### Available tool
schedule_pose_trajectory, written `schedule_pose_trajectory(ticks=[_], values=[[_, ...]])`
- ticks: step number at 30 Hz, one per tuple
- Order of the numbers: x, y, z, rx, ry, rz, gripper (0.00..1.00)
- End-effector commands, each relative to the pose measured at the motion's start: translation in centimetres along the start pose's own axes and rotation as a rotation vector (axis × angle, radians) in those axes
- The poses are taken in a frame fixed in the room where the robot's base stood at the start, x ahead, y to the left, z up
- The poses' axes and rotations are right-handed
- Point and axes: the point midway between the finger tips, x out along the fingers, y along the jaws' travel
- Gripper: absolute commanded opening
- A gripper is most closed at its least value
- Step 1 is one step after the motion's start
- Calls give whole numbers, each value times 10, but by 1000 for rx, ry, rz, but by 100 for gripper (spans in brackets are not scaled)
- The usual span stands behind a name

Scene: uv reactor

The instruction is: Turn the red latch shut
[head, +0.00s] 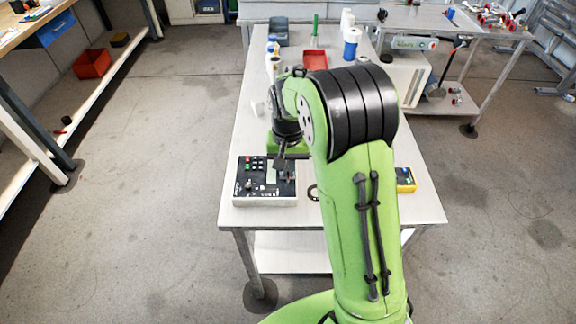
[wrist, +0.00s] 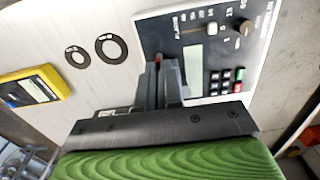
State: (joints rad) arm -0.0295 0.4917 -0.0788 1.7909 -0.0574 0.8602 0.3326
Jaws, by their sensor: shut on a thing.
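The control box (head: 266,199) is pale with a dark top panel and lies on the near end of the white table. In the wrist view its panel (wrist: 178,42) carries a slider, a knob and a keypad. The red latch shows only as a small red bit (wrist: 158,58) between my fingertips, at the panel's left edge. My gripper (wrist: 158,68) is shut on it, with the dark fingers hiding most of it. In the head view my gripper (head: 281,166) reaches down over the panel; the latch is too small to tell there.
Two black rings (wrist: 112,48) and a yellow meter (wrist: 35,86) lie on the table (head: 243,216) beside the box. A red tray (head: 315,60), white bottles (head: 351,42) and a dark bin (head: 278,30) stand toward the far end.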

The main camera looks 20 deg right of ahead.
Motion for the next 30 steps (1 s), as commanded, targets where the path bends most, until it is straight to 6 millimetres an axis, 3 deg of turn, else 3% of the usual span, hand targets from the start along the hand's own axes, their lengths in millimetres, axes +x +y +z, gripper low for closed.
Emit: schedule_pose_trajectory(ticks=[3, 4, 8, 17, 20, 30], values=[[-1, 0, -1, 3, 3, 0, 0], [-1, 0, -1, 3, 3, 0, 10], [0, 0, -1, 2, 3, 0, 30], [-2, 0, 0, 0, 2, 0, 31], [-16, 0, -1, 0, 4, -1, 31], [-113, 0, -1, 1, 7, -2, 31]])
